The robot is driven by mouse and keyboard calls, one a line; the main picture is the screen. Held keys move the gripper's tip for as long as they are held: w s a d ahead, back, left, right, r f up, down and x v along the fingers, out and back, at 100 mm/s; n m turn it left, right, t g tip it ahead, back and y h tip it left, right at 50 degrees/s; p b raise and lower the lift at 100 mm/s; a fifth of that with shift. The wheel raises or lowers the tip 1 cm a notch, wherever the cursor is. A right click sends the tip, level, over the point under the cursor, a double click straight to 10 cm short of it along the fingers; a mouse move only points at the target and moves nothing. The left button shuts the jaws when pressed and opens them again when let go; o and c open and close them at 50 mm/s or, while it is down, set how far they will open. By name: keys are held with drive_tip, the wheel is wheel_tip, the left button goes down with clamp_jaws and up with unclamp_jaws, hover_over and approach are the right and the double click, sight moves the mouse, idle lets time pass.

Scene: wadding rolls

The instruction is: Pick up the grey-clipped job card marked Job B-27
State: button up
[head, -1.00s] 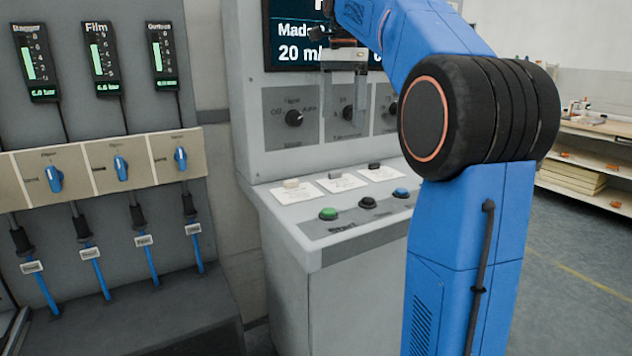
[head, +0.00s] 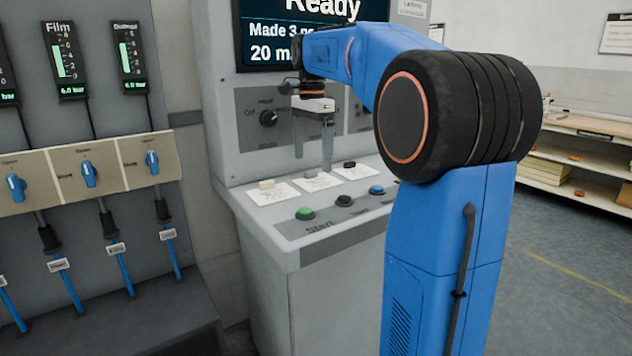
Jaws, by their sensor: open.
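Three white job cards lie in a row on the console's sloping ledge in the head view. The middle card (head: 322,183) has a grey clip (head: 310,174). The left card (head: 273,195) has a beige clip (head: 266,184), and the right card (head: 362,173) has a black clip (head: 349,164). The writing on the cards is too small to read. My gripper (head: 313,162) is open and empty, pointing down. Its fingers appear above the middle card, with one on each side of the grey clip in the picture. I cannot tell the exact height gap.
Green (head: 305,213), black (head: 344,200) and blue (head: 376,189) buttons sit in front of the cards. The upright panel with a knob (head: 268,118) rises close behind. A screen (head: 262,40) is above. Blue valve handles (head: 89,174) are at left. A shelf (head: 570,180) stands far right.

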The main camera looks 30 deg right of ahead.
sight(313, 182)
drive_tip(key=shift+d+f, duration=0.15)
drive_tip(key=shift+f, duration=2.55)
drive_tip(key=c, duration=1.1)
